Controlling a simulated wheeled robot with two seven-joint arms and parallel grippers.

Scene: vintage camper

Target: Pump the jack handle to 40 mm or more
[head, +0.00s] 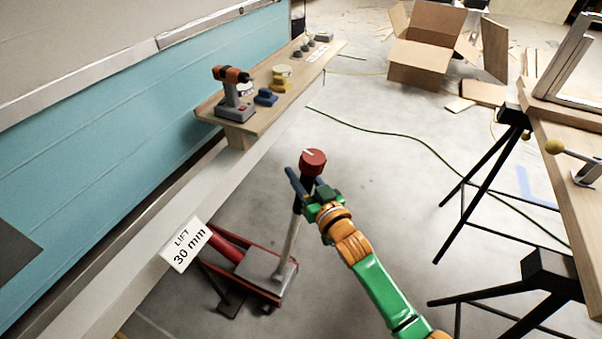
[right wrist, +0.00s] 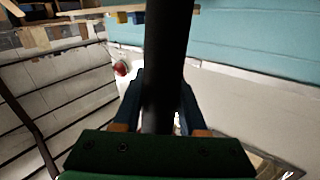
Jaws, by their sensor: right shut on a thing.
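The red floor jack (head: 222,243) stands on the concrete beside the camper's lower edge. Its grey handle (head: 291,238) rises from the base, leaning slightly right, with a black grip and a red round top (head: 313,161). A white sign (head: 187,246) above the jack reads "LIFT 30 mm". My right gripper (head: 308,187) is shut on the handle's black grip, just below the red top. In the right wrist view the dark grip (right wrist: 166,75) runs between the blue fingers. The jack's lifting end is partly hidden behind the sign and camper sill. My left gripper is not in view.
A wooden shelf (head: 262,121) on the teal camper side holds a drill (head: 231,91) and several small items. At right, a workbench (head: 570,190) stands on black trestle legs. A green cable (head: 400,135) crosses the floor. An open cardboard box (head: 418,62) lies behind.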

